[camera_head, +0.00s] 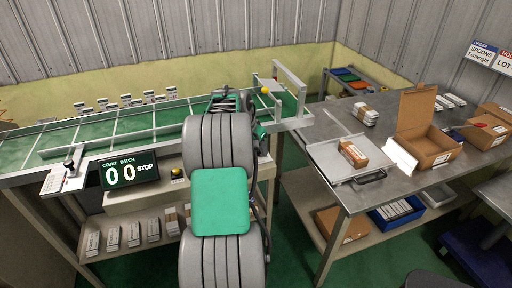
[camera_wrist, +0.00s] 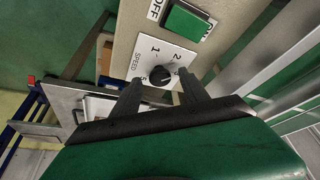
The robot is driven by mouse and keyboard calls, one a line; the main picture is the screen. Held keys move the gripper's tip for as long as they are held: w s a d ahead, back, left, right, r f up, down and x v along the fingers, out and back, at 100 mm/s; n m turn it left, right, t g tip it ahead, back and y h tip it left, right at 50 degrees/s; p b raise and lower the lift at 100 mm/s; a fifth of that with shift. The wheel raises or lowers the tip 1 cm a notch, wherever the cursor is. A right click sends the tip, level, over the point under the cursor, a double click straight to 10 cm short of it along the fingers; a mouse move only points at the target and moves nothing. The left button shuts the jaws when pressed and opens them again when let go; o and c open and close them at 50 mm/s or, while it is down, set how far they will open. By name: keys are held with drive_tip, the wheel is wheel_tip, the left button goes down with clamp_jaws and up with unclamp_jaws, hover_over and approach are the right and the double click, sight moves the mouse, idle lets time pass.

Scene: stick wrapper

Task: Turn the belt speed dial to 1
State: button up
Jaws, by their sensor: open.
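The belt speed dial (camera_wrist: 160,76) is a small black knob on a white plate marked SPEED, with 1 and 2 printed around it and another mark partly covered. Its pointer setting is too small to read surely. My gripper (camera_wrist: 160,80) is open, with one dark finger at the knob's left and the other at its right. I cannot tell whether they touch it. In the head view my arm hides the dial and gripper. The green belt (camera_head: 120,125) runs across the left side, with a display (camera_head: 130,171) reading 0 0 STOP.
A green switch (camera_wrist: 187,23) marked OFF sits on the panel just beyond the dial plate. A steel table (camera_head: 400,115) at the right holds an open carton (camera_head: 420,130) and a tray (camera_head: 335,160).

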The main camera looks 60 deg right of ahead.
clamp_jaws()
idle(0.4)
drive_tip(key=shift+n+b, duration=0.3)
drive_tip(key=shift+n, duration=0.1)
drive_tip(key=n, duration=0.1)
drive_tip(key=n+t+b, duration=0.1)
drive_tip(key=shift+s+n, duration=0.2)
drive_tip(key=shift+n, duration=0.2)
drive_tip(key=n+t+b, duration=0.1)
drive_tip(key=n, duration=0.2)
drive_tip(key=shift+s+d+n+t, duration=0.1)
drive_tip(key=shift+s+n+t, duration=0.05)
drive_tip(key=shift+n+t, duration=0.2)
drive_tip(key=n+y, duration=0.1)
drive_tip(key=n, duration=0.1)
drive_tip(key=n+t, duration=0.1)
drive_tip(key=n, duration=0.1)
drive_tip(key=shift+s+d+r+n+t+y+p, duration=0.1)
drive_tip(key=shift+n+t+y+p, duration=0.2)
drive_tip(key=shift+y, duration=0.1)
drive_tip(key=shift+d+n+t+y+p, duration=0.1)
drive_tip(key=shift+n+t+y+p, duration=0.35)
drive_tip(key=shift+n, duration=1.3)
drive_tip(key=shift+p, duration=0.3)
